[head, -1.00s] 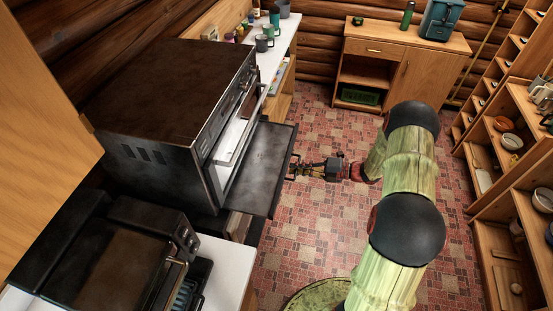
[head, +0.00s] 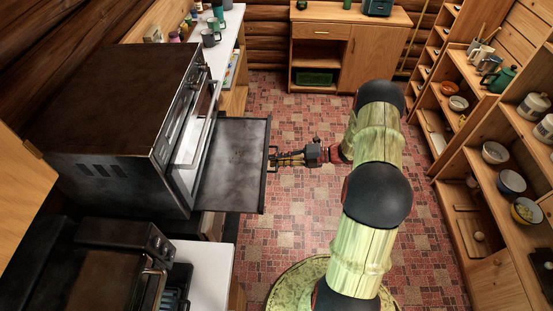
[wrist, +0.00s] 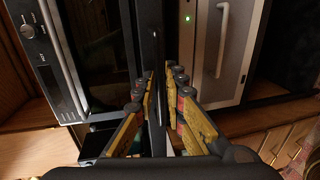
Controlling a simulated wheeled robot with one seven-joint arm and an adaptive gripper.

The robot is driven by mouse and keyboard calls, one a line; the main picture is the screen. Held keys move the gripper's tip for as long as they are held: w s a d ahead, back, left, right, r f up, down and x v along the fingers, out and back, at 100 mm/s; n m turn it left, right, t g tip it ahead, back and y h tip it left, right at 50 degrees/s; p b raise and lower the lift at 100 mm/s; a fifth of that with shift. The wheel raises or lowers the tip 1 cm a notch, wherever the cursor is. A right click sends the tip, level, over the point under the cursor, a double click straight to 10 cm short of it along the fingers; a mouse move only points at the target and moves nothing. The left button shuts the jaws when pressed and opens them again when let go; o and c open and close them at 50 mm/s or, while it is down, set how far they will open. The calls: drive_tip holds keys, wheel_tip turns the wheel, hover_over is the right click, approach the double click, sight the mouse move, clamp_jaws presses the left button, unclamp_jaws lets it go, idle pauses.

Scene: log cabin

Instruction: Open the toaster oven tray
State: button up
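The toaster oven (head: 115,100) is a large dark box with a silver front and a bar handle, at the left in the head view. Its dark flat tray (head: 232,165) sticks out of the front, level, over the floor. My gripper (head: 274,159) is at the middle of the tray's outer edge. In the wrist view the tray (wrist: 157,110) shows edge-on as a dark upright strip. My gripper's fingers (wrist: 161,76) close in on it from both sides, with their tips against it. The exact contact at the small front handle is hard to see.
A second, smaller dark oven (head: 80,275) stands in the near left corner. A white counter (head: 225,40) with mugs lies beyond the toaster oven. A wooden cabinet (head: 345,45) is at the back. Shelves (head: 465,130) with bowls line the right.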

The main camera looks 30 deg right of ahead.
drive_tip(key=v, duration=1.2)
idle(0.6)
